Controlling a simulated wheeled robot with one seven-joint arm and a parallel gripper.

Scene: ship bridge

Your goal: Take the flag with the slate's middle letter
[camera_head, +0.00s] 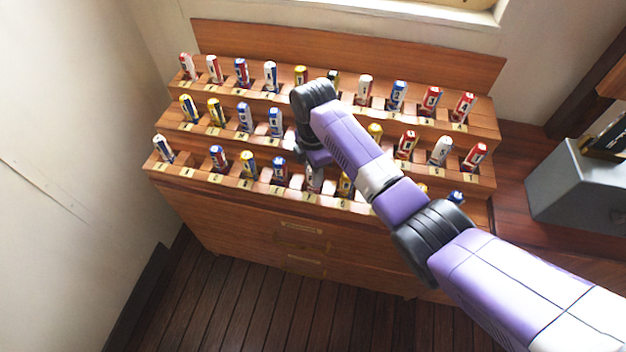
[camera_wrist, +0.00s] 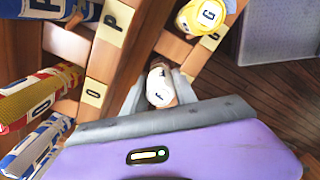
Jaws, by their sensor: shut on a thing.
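My gripper (camera_wrist: 160,80) is shut on a white rolled flag (camera_wrist: 157,90). Its end faces the wrist camera and bears a small dark letter that looks like F. In the head view the white flag (camera_head: 314,182) shows below my gripper (camera_head: 312,164) at the front row of the rack. I cannot tell whether it still sits in its slot. Other flags near it are a yellow one marked G (camera_wrist: 208,14), a red and yellow one (camera_wrist: 40,107) and a blue and white one (camera_wrist: 36,150). I cannot make out the slate.
The stepped wooden rack (camera_head: 215,190) holds several rolled flags in three rows, with yellow letter plates before the slots. My arm hides part of its middle and right. A grey box (camera_head: 575,190) stands at the right, with a dark object on it. The floor in front is clear.

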